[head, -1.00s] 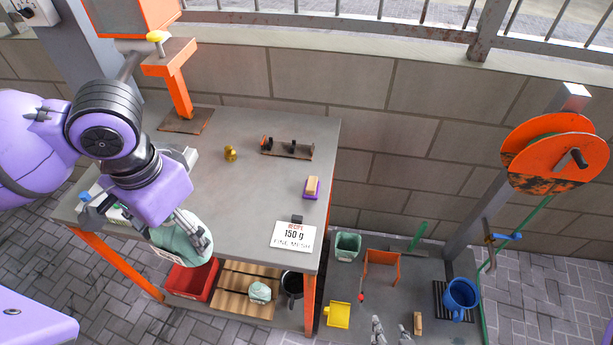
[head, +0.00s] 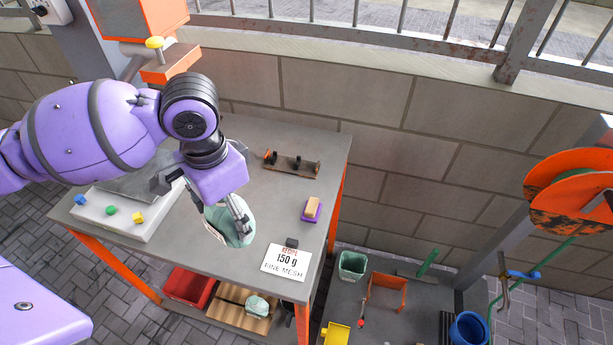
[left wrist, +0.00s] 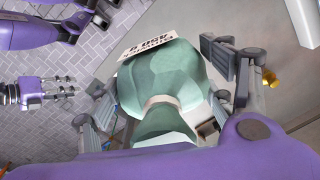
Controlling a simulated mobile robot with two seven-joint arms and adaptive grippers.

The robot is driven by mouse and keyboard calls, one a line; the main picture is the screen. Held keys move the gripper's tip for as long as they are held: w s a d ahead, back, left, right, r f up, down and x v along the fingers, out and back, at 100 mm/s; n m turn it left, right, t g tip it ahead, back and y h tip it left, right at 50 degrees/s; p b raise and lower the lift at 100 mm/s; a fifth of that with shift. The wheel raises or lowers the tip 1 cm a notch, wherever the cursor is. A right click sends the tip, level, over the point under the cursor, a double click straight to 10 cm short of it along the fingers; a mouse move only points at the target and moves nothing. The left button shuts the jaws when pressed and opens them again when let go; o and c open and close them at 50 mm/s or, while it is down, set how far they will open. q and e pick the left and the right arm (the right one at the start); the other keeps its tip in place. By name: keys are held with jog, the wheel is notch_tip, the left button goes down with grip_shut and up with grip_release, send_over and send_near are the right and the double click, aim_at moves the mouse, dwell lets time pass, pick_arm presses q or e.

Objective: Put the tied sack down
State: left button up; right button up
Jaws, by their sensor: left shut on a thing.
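The tied sack (head: 216,222) is pale green with a white printed label. My left gripper (head: 240,215) is shut on it, over the workbench top (head: 285,205) near its front edge. I cannot tell whether the sack touches the top. In the left wrist view the sack (left wrist: 165,75) lies between the two fingers (left wrist: 165,92), its pale tie (left wrist: 163,103) around the neck and its label upside down. My right gripper (left wrist: 68,93) shows small at the left of that view, its fingers apart and empty, over the paving. It is not in the head view.
A white unit (head: 122,218) with coloured knobs stands at the bench's left. A similar sack (head: 257,306) and red bin (head: 190,286) sit below.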

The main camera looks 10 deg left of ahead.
pick_arm(q)
jog(key=shift+w+d+f+b, duration=0.2)
jog(key=shift+w+f, duration=0.7)
jog(key=shift+f, duration=0.6)
jog(key=shift+w+d+f+b, duration=0.2)
jog(key=shift+w+f, duration=0.7)
jog(key=shift+f, duration=0.65)
jog(key=shift+w+d+f+b, duration=0.1)
jog(key=shift+w+f+b, duration=0.1)
jog(key=shift+w+f, duration=1)
jog(key=shift+s+f, duration=0.35)
jog(key=shift+f, duration=0.1)
jog(key=o, duration=1.6)
